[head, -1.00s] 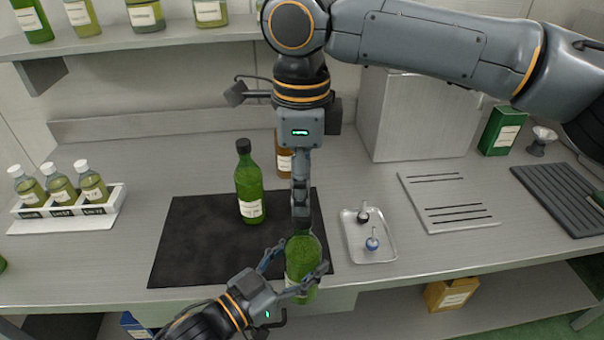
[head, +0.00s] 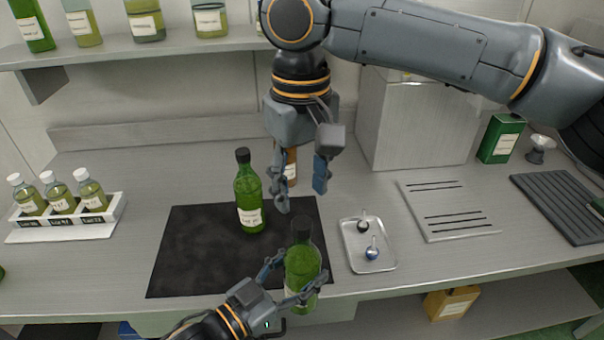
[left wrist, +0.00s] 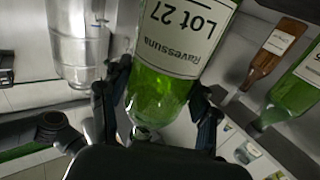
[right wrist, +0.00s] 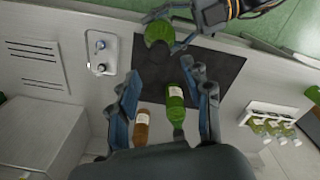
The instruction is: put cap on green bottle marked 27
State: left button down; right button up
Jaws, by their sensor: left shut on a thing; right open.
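The green bottle marked Lot 27 (left wrist: 180,45) is held upright at the bench's front edge. It also shows in the head view (head: 302,270). My left gripper (head: 286,284) is shut around its body. A black cap (head: 301,231) sits on top of the neck and looks upright; I cannot tell how tightly it is seated. My right gripper (head: 302,192) is open and empty above and behind the cap, apart from it. In the right wrist view the bottle (right wrist: 158,30) lies beyond the open fingers (right wrist: 168,82).
Another black-capped green bottle (head: 249,200) stands on the dark mat (head: 190,250), with a brown bottle (head: 291,168) behind. A metal tray (head: 384,262) with two small stoppers is to the right. A white rack (head: 115,212) of sample bottles is left. A large box (head: 415,125) stands at back right.

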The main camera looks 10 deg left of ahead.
aim_at(302, 222)
jog(key=n, duration=0.4)
jog(key=shift+r+n, duration=0.15)
jog(key=shift+n, duration=0.25)
jog(key=n, duration=0.6)
jog(key=shift+r+n, duration=0.25)
jog(key=shift+n, duration=0.05)
jog(key=n, duration=0.4)
jog(key=shift+r, duration=0.1)
jog(key=n, duration=0.6)
jog(key=shift+r, duration=0.2)
jog(key=shift+f, duration=4.05)
